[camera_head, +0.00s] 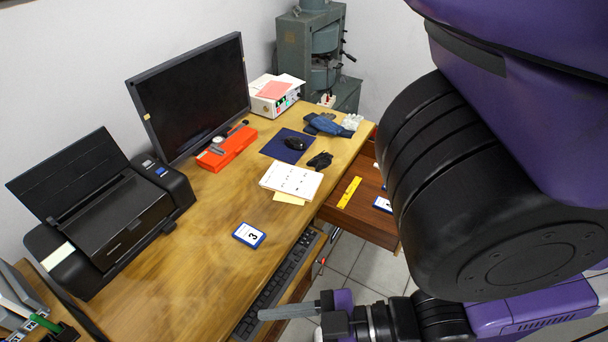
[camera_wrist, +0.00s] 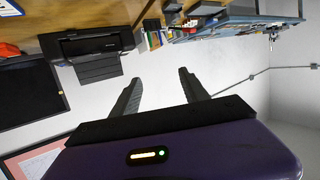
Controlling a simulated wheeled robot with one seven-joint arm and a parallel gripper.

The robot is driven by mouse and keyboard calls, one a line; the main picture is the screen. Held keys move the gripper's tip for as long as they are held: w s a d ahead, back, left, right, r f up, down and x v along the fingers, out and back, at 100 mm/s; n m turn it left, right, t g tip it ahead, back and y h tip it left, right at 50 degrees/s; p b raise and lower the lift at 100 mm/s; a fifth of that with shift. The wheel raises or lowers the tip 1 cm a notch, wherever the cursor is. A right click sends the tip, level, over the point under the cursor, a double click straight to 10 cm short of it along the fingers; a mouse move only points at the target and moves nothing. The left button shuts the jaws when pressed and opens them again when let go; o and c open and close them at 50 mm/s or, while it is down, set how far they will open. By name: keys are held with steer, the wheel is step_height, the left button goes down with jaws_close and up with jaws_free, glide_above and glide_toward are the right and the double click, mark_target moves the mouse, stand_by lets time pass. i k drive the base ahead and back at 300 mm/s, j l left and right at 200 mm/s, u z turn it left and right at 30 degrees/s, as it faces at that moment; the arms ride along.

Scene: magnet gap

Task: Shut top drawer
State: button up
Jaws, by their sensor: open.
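The top drawer (camera_head: 358,226) is brown wood and stands pulled out from the right part of the desk in the head view. A yellow ruler (camera_head: 349,192) and a blue-edged white card (camera_head: 383,204) lie in it. My arm hides its right part. My gripper (camera_head: 270,313) is at the bottom of the head view, in front of the keyboard side of the desk, apart from the drawer and to its lower left. In the wrist view my gripper (camera_wrist: 159,76) has its two fingers spread with nothing between them. The drawer does not show in the wrist view.
The desk (camera_head: 190,245) carries a printer (camera_head: 115,215), a monitor (camera_head: 195,95), an orange box (camera_head: 228,149), papers (camera_head: 291,180) and a numbered card (camera_head: 249,235). A keyboard (camera_head: 275,288) sits below the desk's front edge. Tiled floor (camera_head: 375,270) shows below the drawer.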

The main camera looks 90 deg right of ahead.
mark_target(358, 218)
steer(key=k+j, duration=0.2)
steer(key=k, duration=0.2)
steer(key=k+j, duration=0.25)
steer(key=k, duration=0.15)
steer(key=k+j+z, duration=0.1)
steer(key=k, duration=0.3)
steer(key=k+j+z, duration=0.2)
steer(key=z, duration=1.75)
steer(key=k+l, duration=0.1)
steer(key=l, duration=0.15)
steer(key=k+l+z, duration=0.15)
steer(key=i+l, duration=0.05)
